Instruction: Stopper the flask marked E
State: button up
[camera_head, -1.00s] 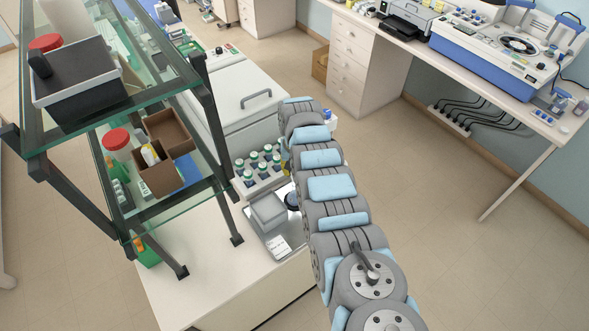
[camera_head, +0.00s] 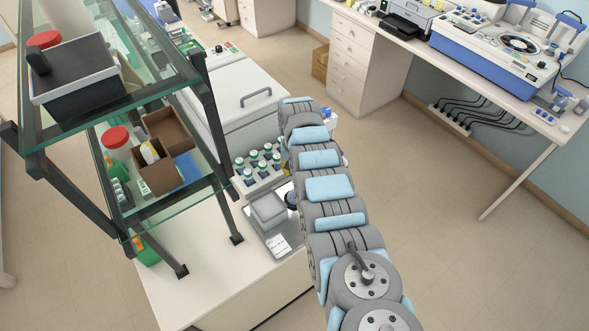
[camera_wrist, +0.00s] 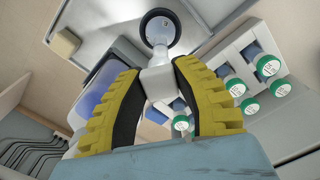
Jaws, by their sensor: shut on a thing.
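My gripper (camera_wrist: 157,88), with yellow ribbed fingers, shows in the wrist view. It is shut on a pale grey block-like piece (camera_wrist: 157,80). A narrow stem runs from this piece to a round, dark-rimmed end (camera_wrist: 160,28); it looks like a stopper, but I cannot be sure. In the head view my arm hides the gripper. A dark round thing (camera_head: 292,199) shows beside the arm, above the tray's edge. I cannot make out a flask marked E in either view.
Green-capped bottles (camera_head: 265,160) stand in a white rack on the bench, also right in the wrist view (camera_wrist: 268,66). A metal tray (camera_head: 262,236) with a grey box (camera_head: 268,209) lies nearer. A glass shelf unit (camera_head: 120,95) rises left of my arm. A blue shape (camera_wrist: 90,105) is beside the left finger.

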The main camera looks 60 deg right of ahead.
jog(key=o, duration=1.3)
jog(key=shift+c, duration=0.2)
jog(key=shift+r, duration=0.15)
jog(key=shift+r+p, duration=2.1)
jog(key=shift+r, duration=0.8)
grip_shut()
